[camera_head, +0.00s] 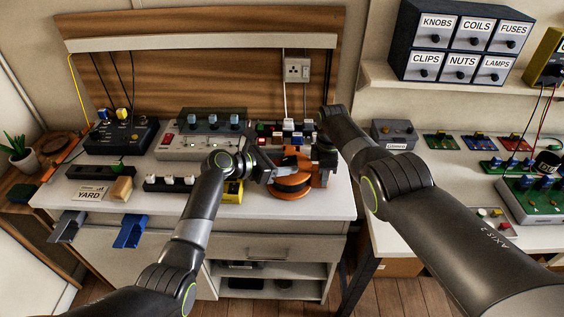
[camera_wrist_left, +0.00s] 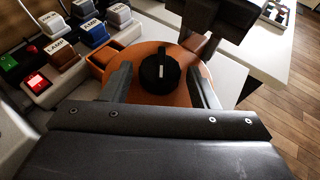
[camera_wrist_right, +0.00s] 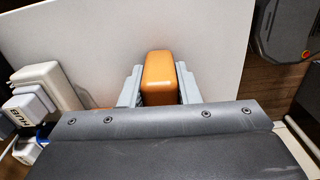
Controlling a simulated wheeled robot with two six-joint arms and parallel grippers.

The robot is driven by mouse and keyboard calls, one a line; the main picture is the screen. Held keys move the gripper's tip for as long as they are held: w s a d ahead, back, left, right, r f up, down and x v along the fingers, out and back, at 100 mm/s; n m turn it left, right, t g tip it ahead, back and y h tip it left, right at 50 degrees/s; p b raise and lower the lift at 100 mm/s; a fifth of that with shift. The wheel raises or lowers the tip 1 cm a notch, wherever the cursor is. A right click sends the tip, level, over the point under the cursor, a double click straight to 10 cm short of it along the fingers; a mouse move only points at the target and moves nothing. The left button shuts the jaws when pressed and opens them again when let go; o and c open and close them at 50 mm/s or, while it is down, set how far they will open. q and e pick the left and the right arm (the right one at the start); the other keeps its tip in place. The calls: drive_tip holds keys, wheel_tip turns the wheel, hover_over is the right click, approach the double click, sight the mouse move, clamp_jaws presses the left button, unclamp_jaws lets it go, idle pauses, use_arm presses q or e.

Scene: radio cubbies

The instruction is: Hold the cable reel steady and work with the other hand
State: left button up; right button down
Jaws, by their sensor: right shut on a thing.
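The cable reel (camera_head: 292,187) is an orange round body with a dark top, near the front right of the white bench. In the left wrist view its orange disc (camera_wrist_left: 185,97) carries a black knob (camera_wrist_left: 158,72). My left gripper (camera_head: 272,172) is open over the reel. Its fingers (camera_wrist_left: 161,84) stand on either side of the knob, with gaps showing. My right gripper (camera_head: 322,165) is at the reel's right side. In the right wrist view, that gripper (camera_wrist_right: 159,88) is shut on an orange block-shaped handle (camera_wrist_right: 159,70). The handle's join to the reel is hidden.
Labelled switch blocks (camera_wrist_left: 62,52) stand close beside the reel. A grey console (camera_head: 200,140) and a dark box (camera_head: 120,136) are further left. The bench's front edge is close to the reel. A second bench (camera_head: 425,180) with boards stands right, across a gap.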

use_arm(q)
drive_tip(key=c, duration=0.7)
drive_tip(key=shift+w+m+g, duration=0.1)
drive_tip(key=shift+m+g, duration=0.2)
drive_tip(key=shift+w+a+f+m+g+h, duration=0.15)
drive_tip(key=shift+m+g+h, duration=0.25)
drive_tip(key=shift+m+g, duration=0.35)
drive_tip(key=shift+w+r+m+g+h, duration=0.1)
drive_tip(key=shift+m+g+h, duration=0.3)
drive_tip(key=shift+m+g, duration=0.3)
drive_tip(key=shift+w+f+m+g+h, duration=0.1)
drive_tip(key=shift+w+m+g+h, duration=0.05)
drive_tip(key=shift+m+g, duration=0.45)
drive_tip(key=shift+w+f+m+g+h, duration=0.15)
drive_tip(key=shift+m+g, duration=0.2)
drive_tip(key=shift+g, duration=0.3)
drive_tip(key=shift+s+r+m+g, duration=0.1)
drive_tip(key=shift+m+g, duration=0.2)
drive_tip(key=o, duration=1)
drive_tip(key=shift+r, duration=0.1)
